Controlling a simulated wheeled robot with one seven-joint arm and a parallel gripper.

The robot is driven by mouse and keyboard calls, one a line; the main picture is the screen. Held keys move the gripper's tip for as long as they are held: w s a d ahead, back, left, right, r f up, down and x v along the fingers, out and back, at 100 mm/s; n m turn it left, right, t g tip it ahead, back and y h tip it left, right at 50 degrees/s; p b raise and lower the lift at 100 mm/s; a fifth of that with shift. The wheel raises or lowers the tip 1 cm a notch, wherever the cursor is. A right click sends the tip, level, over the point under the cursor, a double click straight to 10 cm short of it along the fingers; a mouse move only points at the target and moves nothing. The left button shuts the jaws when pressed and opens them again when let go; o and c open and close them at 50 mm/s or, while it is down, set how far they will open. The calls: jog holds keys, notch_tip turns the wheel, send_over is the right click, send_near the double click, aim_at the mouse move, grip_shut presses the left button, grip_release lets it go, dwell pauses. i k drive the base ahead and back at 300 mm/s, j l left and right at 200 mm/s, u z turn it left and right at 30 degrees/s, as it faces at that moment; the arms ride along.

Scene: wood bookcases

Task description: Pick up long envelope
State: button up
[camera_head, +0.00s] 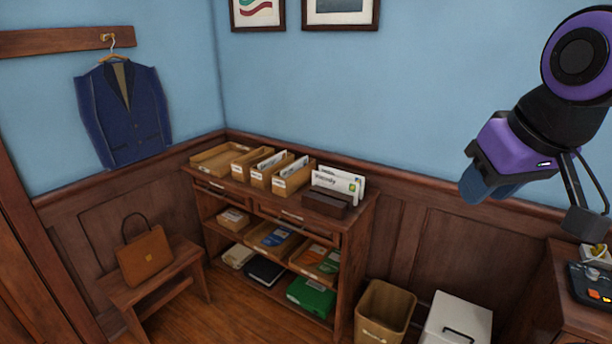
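White envelopes (338,182) with dark print and a green mark stand upright in a dark holder (326,203) at the right end of the wood bookcase's top. I cannot tell for sure which one is the long envelope. More white paper or envelopes stand in wood boxes (289,183) to the left of the holder. My gripper (488,191), purple with blue fingers, hangs in the air at the right, well apart from the envelopes. Its fingers are seen at an angle, and their gap is unclear. Nothing is seen in them.
The bookcase (344,245) holds folders and boxes on its shelves. A tan bin (384,310) and a white box (457,322) stand on the floor to its right. A bench (165,286) with a brown bag (146,256) is at the left. A dark wood cabinet (566,300) is at the right edge.

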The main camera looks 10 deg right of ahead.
aim_at(339, 185)
jog(key=l+u, duration=0.25)
jog(key=l, duration=0.45)
jog(key=l+u, duration=0.25)
jog(key=l, duration=0.5)
jog(key=i+j+z, duration=0.1)
jog(key=i+j, duration=0.25)
jog(key=i+j+z, duration=0.1)
jog(key=i+j, duration=0.25)
jog(key=j, duration=0.15)
jog(key=i+j+z, duration=0.1)
jog(key=i+j, duration=0.55)
jog(key=j, duration=0.25)
jog(key=i+j+z, duration=0.1)
jog(key=i, duration=0.35)
